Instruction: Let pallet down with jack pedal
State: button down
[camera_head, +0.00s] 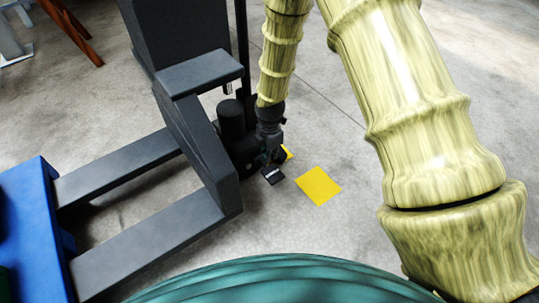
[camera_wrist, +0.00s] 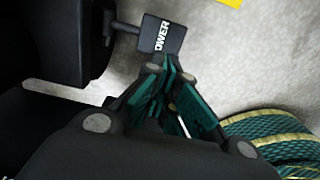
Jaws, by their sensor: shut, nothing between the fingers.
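The jack pedal (camera_head: 274,176) is a small dark plate low at the side of the dark grey jack (camera_head: 215,165). In the wrist view the pedal (camera_wrist: 163,36) shows white letters reading "OWER", on a short stem. My gripper (camera_head: 269,158) points down right by the pedal. In the wrist view its green-padded fingers (camera_wrist: 168,68) come together just below the pedal's near edge; I cannot tell whether they touch it. The gripper is shut and empty. The blue pallet (camera_head: 28,200) is at the left, at the ends of the jack's forks (camera_head: 150,240); its height is unclear.
A yellow square (camera_head: 318,186) lies on the floor right of the pedal. A smaller yellow patch (camera_head: 288,153) shows behind my gripper. A dark cylinder (camera_head: 231,120) stands on the jack beside my wrist.

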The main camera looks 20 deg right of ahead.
aim_at(270, 176)
notch_tip(270, 176, down, 10)
jog(key=b, duration=0.5)
jog(key=shift+d, duration=0.1)
